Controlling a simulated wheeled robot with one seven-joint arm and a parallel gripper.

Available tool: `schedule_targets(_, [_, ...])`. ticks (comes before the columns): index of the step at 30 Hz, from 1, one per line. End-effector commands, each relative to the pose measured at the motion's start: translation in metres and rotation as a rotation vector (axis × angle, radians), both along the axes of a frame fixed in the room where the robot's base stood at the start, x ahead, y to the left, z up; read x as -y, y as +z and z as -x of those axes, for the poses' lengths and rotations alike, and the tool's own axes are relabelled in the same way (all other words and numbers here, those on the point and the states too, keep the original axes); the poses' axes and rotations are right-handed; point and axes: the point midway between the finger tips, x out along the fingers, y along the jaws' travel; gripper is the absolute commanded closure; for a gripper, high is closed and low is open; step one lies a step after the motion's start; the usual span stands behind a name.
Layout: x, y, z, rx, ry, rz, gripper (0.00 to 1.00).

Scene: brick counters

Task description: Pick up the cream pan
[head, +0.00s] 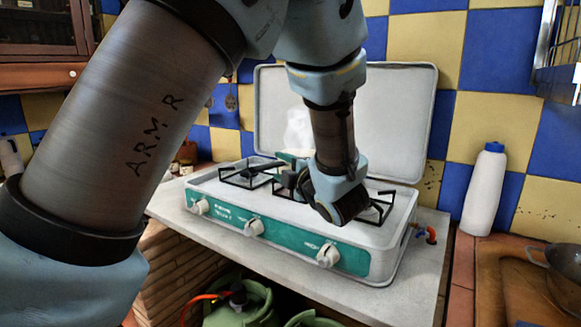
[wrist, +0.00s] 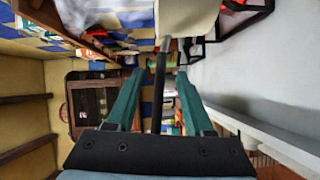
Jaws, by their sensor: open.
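In the wrist view, the cream pan (wrist: 187,18) shows as a pale rounded body at the top edge, cut off by the frame. Its long dark handle runs down from the body between the two teal fingers of my gripper (wrist: 160,76). The fingers are open, with a gap on each side of the handle. I cannot tell whether either finger touches it. In the head view, my wrist is low over the stove (head: 230,200), and I cannot clearly make out the pan or the fingertips there.
The stove's raised lid (head: 400,115) stands behind my wrist. Black burner grates (head: 248,172) and front knobs (head: 254,227) surround the work area. A white bottle (head: 484,190) stands right of the stove. A metal pan (head: 564,265) is at the right edge. Green gas bottles (head: 240,303) sit below.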

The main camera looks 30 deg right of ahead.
Motion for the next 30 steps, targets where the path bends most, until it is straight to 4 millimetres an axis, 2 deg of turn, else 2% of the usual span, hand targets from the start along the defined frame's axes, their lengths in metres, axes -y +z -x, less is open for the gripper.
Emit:
schedule_targets(7, [0.0, 0.0, -0.02, -0.001, 0.0, -0.003, 0.48])
schedule_targets(15, [0.002, -0.003, -0.057, -0.001, 0.0, -0.002, 0.48])
schedule_targets(19, [0.002, -0.005, -0.064, 0.0, -0.001, -0.003, 0.48])
schedule_targets(25, [0.002, -0.006, -0.065, -0.001, -0.002, -0.002, 0.48])
schedule_targets(30, [0.002, -0.006, -0.064, -0.001, -0.002, -0.002, 0.67])
